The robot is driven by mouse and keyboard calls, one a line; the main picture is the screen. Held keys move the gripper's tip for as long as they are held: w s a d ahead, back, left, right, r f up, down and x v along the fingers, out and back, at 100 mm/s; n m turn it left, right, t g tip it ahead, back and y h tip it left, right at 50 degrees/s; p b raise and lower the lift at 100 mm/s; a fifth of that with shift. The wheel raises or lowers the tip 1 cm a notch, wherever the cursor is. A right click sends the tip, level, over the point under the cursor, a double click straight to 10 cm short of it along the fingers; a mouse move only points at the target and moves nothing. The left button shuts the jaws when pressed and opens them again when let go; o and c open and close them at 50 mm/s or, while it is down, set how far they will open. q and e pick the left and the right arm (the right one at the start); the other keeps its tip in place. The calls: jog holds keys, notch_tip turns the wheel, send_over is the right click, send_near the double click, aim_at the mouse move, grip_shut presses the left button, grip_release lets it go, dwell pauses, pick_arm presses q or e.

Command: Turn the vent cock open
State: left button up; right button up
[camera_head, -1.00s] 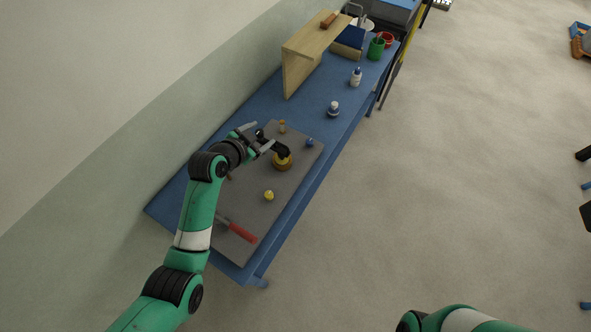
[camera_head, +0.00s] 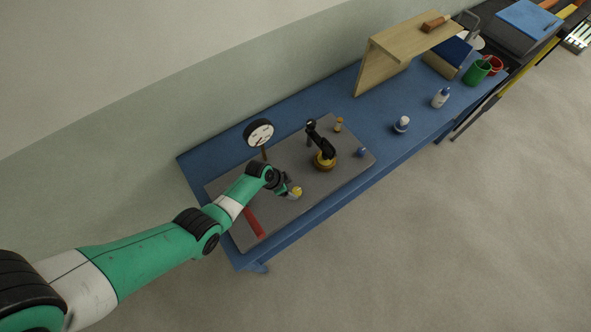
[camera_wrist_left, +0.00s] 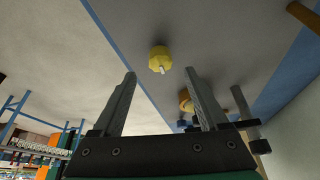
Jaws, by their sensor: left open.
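A yellow faceted knob (camera_head: 297,192) sits on the grey board (camera_head: 345,171) on the blue bench. My left gripper (camera_head: 288,187) is close beside it, open and empty. In the left wrist view the knob (camera_wrist_left: 159,57) shows a small pale tip and lies just beyond the open fingertips (camera_wrist_left: 160,74), roughly centred between them. I cannot tell whether a finger touches it. A brass fitting (camera_head: 323,162) with a black lever (camera_head: 319,139) stands farther right on the board. Which fitting is the vent cock is not marked. My right gripper is out of view.
A round dial gauge (camera_head: 259,133) stands behind my left wrist. A red-handled tool (camera_head: 254,222) lies at the board's near left. A small brass fitting (camera_head: 338,125) and a blue piece (camera_head: 361,152) are at the right. Bottles and a wooden shelf (camera_head: 405,50) stand farther along the bench.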

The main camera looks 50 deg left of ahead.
aim_at(296, 191)
pick_arm(q)
jog(key=b+x, duration=0.3)
jog(key=x, duration=0.3)
jog(key=shift+w+b, duration=0.1)
jog(key=shift+b, duration=0.3)
jog(key=shift+r, duration=0.1)
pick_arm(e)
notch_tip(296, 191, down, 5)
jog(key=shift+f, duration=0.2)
pick_arm(q)
grip_shut()
